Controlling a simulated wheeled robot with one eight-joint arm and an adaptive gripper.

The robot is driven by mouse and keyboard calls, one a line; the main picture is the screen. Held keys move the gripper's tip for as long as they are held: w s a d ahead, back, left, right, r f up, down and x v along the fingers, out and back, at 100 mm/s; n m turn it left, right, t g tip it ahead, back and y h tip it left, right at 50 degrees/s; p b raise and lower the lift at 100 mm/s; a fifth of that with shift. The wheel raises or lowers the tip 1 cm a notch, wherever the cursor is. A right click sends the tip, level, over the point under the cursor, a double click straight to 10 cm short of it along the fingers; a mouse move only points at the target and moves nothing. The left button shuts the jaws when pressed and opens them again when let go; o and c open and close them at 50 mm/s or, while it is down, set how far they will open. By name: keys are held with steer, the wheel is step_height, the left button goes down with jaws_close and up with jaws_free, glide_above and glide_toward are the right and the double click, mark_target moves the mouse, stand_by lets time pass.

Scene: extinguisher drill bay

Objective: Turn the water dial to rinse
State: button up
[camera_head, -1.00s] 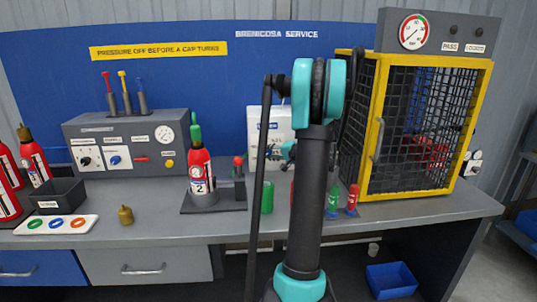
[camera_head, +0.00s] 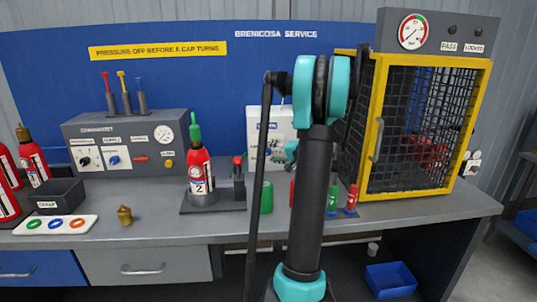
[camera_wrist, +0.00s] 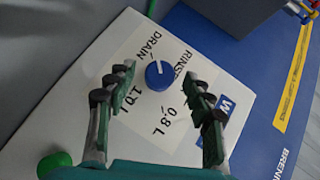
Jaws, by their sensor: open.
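The water dial (camera_wrist: 160,74) is a round blue knob with a pale mark on its upper part. It sits on a white label with the words DRAIN, RINSE, 1.0 L and 0.8 L around it. I cannot tell for certain which word the mark points at. The label is on a white panel (camera_head: 254,125), which my arm partly hides in the head view. My gripper (camera_wrist: 161,80) is open, its fingers on either side of the dial in the wrist picture. I see no clear contact. In the head view the gripper is mostly hidden behind my arm.
A green cylinder (camera_head: 267,196) stands in front of the panel. An extinguisher (camera_head: 200,170) in a stand is to the left, and a yellow-framed cage (camera_head: 372,125) to the right.

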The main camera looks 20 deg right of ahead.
steer(key=v, duration=0.9)
steer(key=shift+s, duration=0.2)
steer(key=shift+r, duration=0.15)
